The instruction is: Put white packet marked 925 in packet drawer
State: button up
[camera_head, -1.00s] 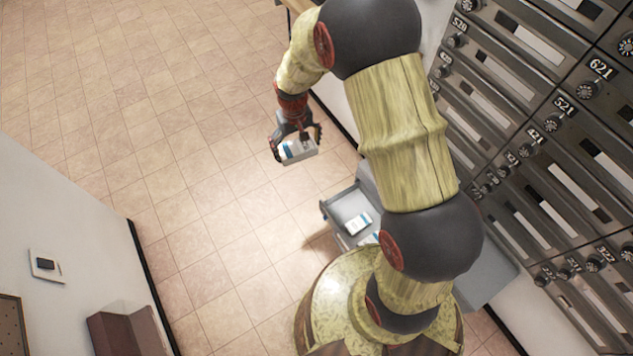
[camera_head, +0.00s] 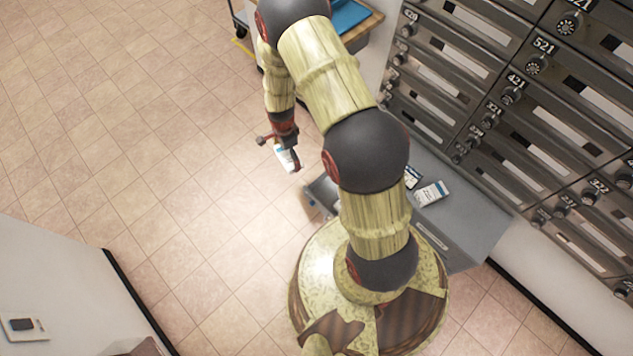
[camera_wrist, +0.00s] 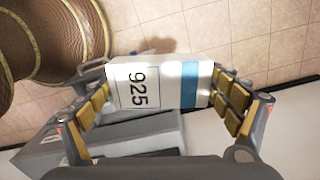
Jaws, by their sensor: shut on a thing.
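The white packet (camera_wrist: 160,84) has a blue band and the number 925 on its face in the wrist view. My gripper (camera_wrist: 163,92) is shut on it, with a yellow-padded finger at each end. In the head view the packet (camera_head: 286,157) hangs from my gripper (camera_head: 280,150) above the tiled floor, left of the grey open drawer (camera_head: 325,192). My arm hides much of the drawer in the head view. In the wrist view a grey box-like edge (camera_wrist: 130,137) shows below the packet; I take it for the drawer unit.
Two white packets, one of them clear (camera_head: 431,193), lie on the grey surface right of my arm. A wall of numbered mailboxes (camera_head: 510,95) stands at the right. A wooden table (camera_head: 362,25) stands at the top. The floor (camera_head: 150,150) at left is clear.

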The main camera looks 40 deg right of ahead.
jog(key=shift+s+d+f+m+b, duration=0.8)
jog(key=shift+s+d+f+m, duration=1.1)
jog(key=shift+f+m, duration=2)
jog(key=shift+s+d+f+m+b, duration=0.8)
jog(key=shift+s+d+f+m, duration=1.05)
jog(key=shift+f+m, duration=2)
jog(key=d+f+b, duration=0.2)
jog(key=f, duration=0.3)
jog(key=d+f+b, duration=0.2)
jog(key=f, duration=0.3)
jog(key=d+f+b, duration=0.2)
jog(key=f, duration=0.3)
jog(key=shift+d+f, duration=0.15)
jog(key=shift+d, duration=0.15)
jog(key=shift+w+d+f, duration=0.1)
jog(key=shift+d+f, duration=0.05)
jog(key=shift+f, duration=0.45)
jog(key=shift+w+d+f, duration=0.1)
jog(key=shift+f, duration=0.5)
jog(key=o, duration=1)
